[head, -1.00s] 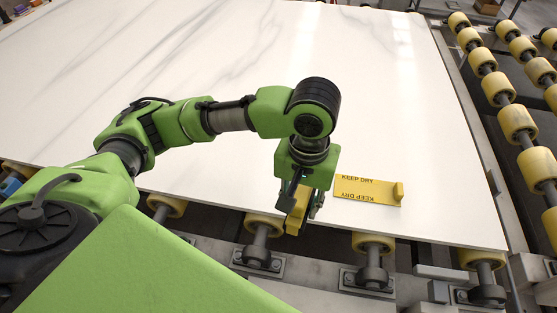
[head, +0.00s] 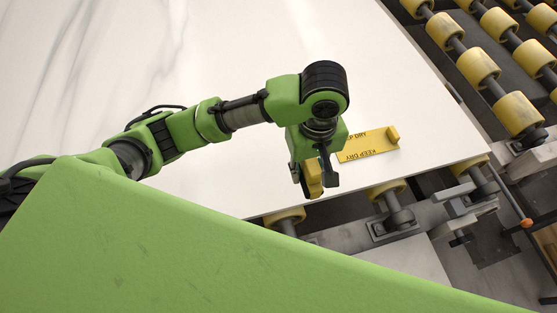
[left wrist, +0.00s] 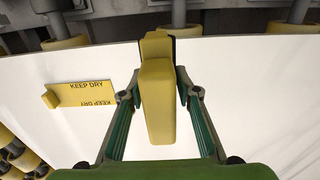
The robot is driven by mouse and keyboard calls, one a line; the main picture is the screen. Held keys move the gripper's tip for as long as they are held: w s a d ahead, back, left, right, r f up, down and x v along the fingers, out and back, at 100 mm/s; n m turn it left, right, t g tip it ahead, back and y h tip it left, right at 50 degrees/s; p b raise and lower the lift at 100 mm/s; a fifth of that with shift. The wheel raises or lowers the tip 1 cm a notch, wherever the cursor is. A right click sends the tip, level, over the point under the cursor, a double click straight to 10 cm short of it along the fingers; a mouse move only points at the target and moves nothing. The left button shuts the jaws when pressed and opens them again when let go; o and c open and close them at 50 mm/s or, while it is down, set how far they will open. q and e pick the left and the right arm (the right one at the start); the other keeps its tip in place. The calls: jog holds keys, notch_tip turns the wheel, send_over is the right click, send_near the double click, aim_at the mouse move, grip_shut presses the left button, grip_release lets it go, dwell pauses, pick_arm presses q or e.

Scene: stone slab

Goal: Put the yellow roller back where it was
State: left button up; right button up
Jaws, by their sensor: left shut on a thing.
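My left gripper (head: 319,186) is shut on a blocky yellow object (head: 312,177) near the slab's front edge. In the left wrist view, this yellow object (left wrist: 157,100) is long and narrow, with a stepped far end, between the two fingers of the gripper (left wrist: 157,92). It looks like a bar; I cannot tell that it is a roller. The head view does not clearly show whether it touches the slab. Yellow conveyor rollers (head: 386,190) sit on shafts under the slab's front edge, partly hidden by the slab. My right gripper is not in view.
A yellow KEEP DRY piece (head: 366,146) with a raised end lies on the white slab (head: 230,60), just right of the gripper; it also shows in the left wrist view (left wrist: 84,93). More roller rows (head: 478,66) run at the right. The slab behind the arm is clear.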

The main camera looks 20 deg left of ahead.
pick_arm(q)
jog(key=w+a, duration=0.1)
jog(key=w+a+f, duration=0.2)
jog(key=a, duration=0.1)
jog(key=p, duration=0.1)
send_over(281, 169)
jog(key=f, duration=0.5)
jog(key=shift+s+d, duration=0.3)
jog(key=shift+d, duration=0.1)
jog(key=shift+w+a+f, duration=0.25)
jog(key=shift+w+f, duration=0.05)
jog(key=shift+f, duration=0.15)
jog(key=shift+a+f+p, duration=0.2)
jog(key=shift+f+p, duration=0.25)
jog(key=shift+f, duration=0.75)
jog(key=shift+w+f, duration=0.1)
jog(key=shift+f, duration=0.45)
jog(key=o, duration=0.9)
jog(key=shift+f, duration=0.15)
jog(key=o, duration=0.3)
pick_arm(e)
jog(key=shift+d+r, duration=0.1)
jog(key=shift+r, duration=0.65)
pick_arm(q)
jog(key=shift+o, duration=0.2)
